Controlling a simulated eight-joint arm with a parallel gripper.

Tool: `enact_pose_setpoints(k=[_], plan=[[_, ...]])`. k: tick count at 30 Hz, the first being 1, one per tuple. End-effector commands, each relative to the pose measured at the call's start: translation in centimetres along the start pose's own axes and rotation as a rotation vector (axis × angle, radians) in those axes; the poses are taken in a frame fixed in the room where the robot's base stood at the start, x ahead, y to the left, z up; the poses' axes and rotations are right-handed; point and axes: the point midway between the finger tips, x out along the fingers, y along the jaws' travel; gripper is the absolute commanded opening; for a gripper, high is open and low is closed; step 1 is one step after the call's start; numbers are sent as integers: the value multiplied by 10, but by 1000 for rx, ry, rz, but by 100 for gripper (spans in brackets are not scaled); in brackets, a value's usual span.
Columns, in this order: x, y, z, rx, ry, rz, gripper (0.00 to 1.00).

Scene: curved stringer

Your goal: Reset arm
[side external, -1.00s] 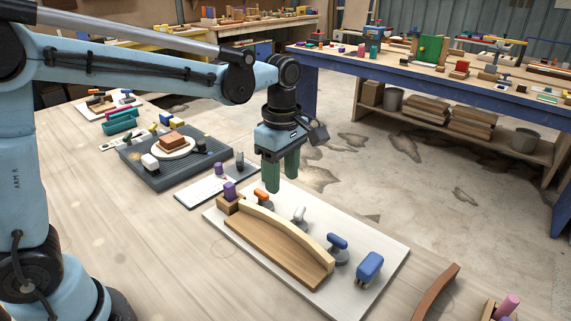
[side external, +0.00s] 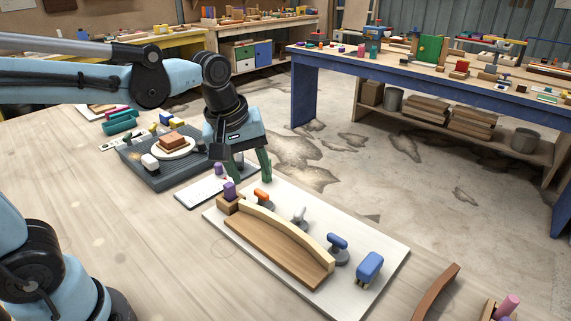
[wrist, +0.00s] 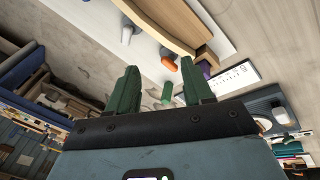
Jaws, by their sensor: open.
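My gripper (side external: 248,172), with green fingers, is open and empty. It hangs tilted above the far left of the white board (side external: 345,285), next to the small white sheet. A curved pale wooden strip (side external: 290,232) lies on the board along a flat brown wood piece (side external: 270,250). A wooden block with a purple top (side external: 229,191) stands at the strip's left end. Orange (side external: 262,195), white (side external: 299,215) and blue (side external: 337,241) handles stand along its far side. The wrist view shows the open fingers (wrist: 160,72) with the strip (wrist: 155,22) beyond them.
A dark grey tray (side external: 150,176) with a plate and small blocks lies left of the gripper. A blue clamp-like piece (side external: 369,267) is on the board's right end. A brown curved piece (side external: 435,292) lies at the front right.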

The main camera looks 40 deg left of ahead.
Motion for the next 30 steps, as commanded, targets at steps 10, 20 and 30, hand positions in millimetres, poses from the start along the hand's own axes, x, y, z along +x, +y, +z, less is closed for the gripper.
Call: enact_pose_setpoints(k=[10,20,30], plan=[[1,-54,13,674,226,134,51],[7,-68,17,908,328,139,51],[7,-68,17,908,327,138,51]])
